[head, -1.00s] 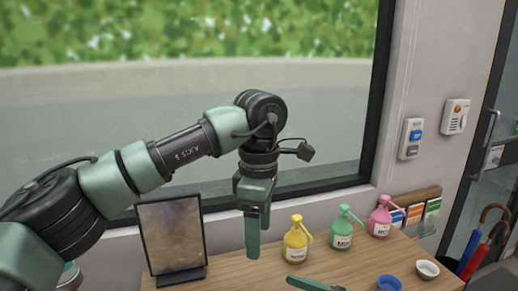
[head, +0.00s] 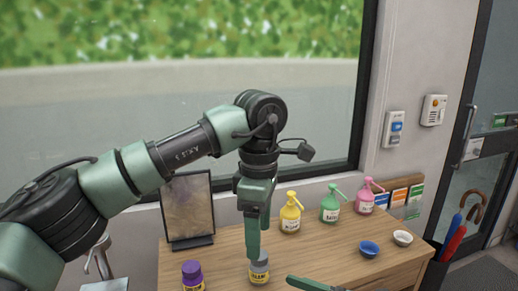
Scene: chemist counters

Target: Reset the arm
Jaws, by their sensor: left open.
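My left arm comes in from the left, and its gripper (head: 253,238) points down over the wooden counter (head: 325,250). It is open, seen edge-on, with nothing visible between its fingers. A small bottle with a grey cap and yellow label (head: 259,271) is just below and behind the fingertips in the picture. I cannot tell whether they touch. A green fingertip of my right gripper (head: 310,284) shows at the bottom edge; the rest of that gripper is out of the frame.
A purple-capped bottle (head: 192,273) stands at the front left. A framed panel (head: 188,210) stands behind it. Yellow (head: 290,214), green (head: 330,205) and pink (head: 365,197) pump bottles line the back. A blue bowl (head: 369,248) and white bowl (head: 402,238) sit at the right.

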